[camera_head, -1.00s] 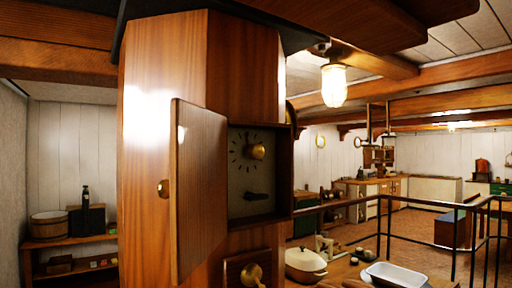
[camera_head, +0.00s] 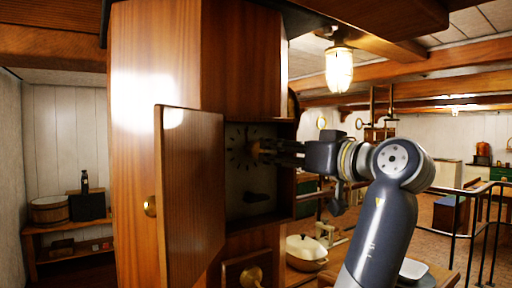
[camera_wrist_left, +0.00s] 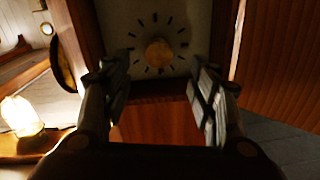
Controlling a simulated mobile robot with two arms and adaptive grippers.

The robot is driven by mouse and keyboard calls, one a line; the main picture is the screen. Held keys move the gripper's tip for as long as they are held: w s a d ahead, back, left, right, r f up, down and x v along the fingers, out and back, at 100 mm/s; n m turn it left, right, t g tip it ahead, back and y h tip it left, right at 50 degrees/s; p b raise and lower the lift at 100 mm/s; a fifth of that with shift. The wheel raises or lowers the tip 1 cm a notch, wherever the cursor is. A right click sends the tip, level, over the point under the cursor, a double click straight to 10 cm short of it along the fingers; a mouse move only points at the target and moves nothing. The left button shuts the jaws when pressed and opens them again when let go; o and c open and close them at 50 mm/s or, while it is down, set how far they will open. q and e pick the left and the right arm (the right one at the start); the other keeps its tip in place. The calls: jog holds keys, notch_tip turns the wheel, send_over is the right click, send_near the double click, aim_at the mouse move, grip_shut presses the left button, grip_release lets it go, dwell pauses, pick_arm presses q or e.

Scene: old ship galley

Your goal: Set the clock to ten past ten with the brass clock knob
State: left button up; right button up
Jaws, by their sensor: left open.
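The clock's dial (camera_head: 236,160) with dark hour marks sits inside an open wooden case, and its hands cannot be made out. The brass clock knob (camera_head: 254,148) stands out from the dial, partly hidden by my fingers; the left wrist view shows the round knob (camera_wrist_left: 158,53) whole. My left gripper (camera_head: 271,152) reaches in from the right, its fingertips at the knob in the head view. In the left wrist view its fingers (camera_wrist_left: 158,78) are spread on either side below the knob, with nothing between them. My right gripper is not in view.
The clock's wooden door (camera_head: 190,190) stands open on the left. A dark handle-like piece (camera_head: 257,197) sits below the dial, and another brass knob (camera_head: 251,277) lower down. A lidded pot (camera_head: 305,250) stands on the counter at right. A lit lamp (camera_head: 339,70) hangs above.

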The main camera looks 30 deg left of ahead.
aim_at(259, 150)
pick_arm(q)
jog(key=p+x, duration=0.4)
jog(key=x, duration=0.5)
jog(key=shift+w+a+f+p, duration=0.1)
jog(key=shift+w+a+p, duration=0.15)
jog(key=shift+a+p, duration=0.1)
jog(key=c, duration=1.1)
